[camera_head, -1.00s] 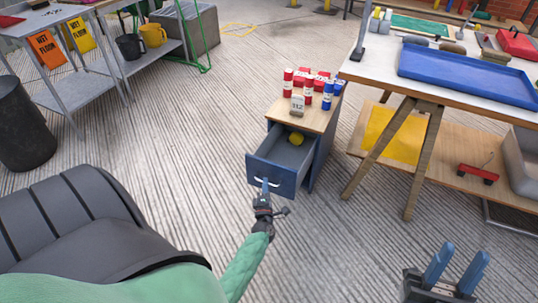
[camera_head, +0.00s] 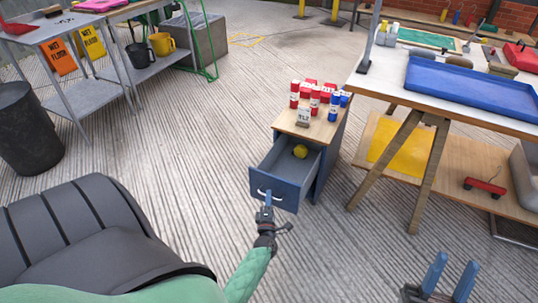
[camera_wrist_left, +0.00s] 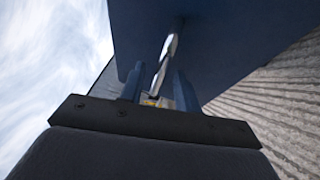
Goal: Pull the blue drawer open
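The blue drawer (camera_head: 274,191) stands partly out of a small cabinet with a wooden top (camera_head: 307,123). Its pale curved handle (camera_head: 263,195) is on the front face. A yellow ball (camera_head: 300,151) lies inside the drawer. My left gripper (camera_head: 268,198) is at the handle. In the left wrist view the handle (camera_wrist_left: 167,52) runs between the blue fingers of the left gripper (camera_wrist_left: 159,82), which stand apart with gaps beside it. Any contact is hard to see. My right gripper (camera_head: 451,275) is open and empty at the lower right, away from the cabinet.
Red and blue cans (camera_head: 315,100) and a number sign (camera_head: 303,117) stand on the cabinet top. A trestle workbench with a blue tray (camera_head: 465,92) is close to the right. A dark bin (camera_head: 28,130) stands at left. Floor before the drawer is free.

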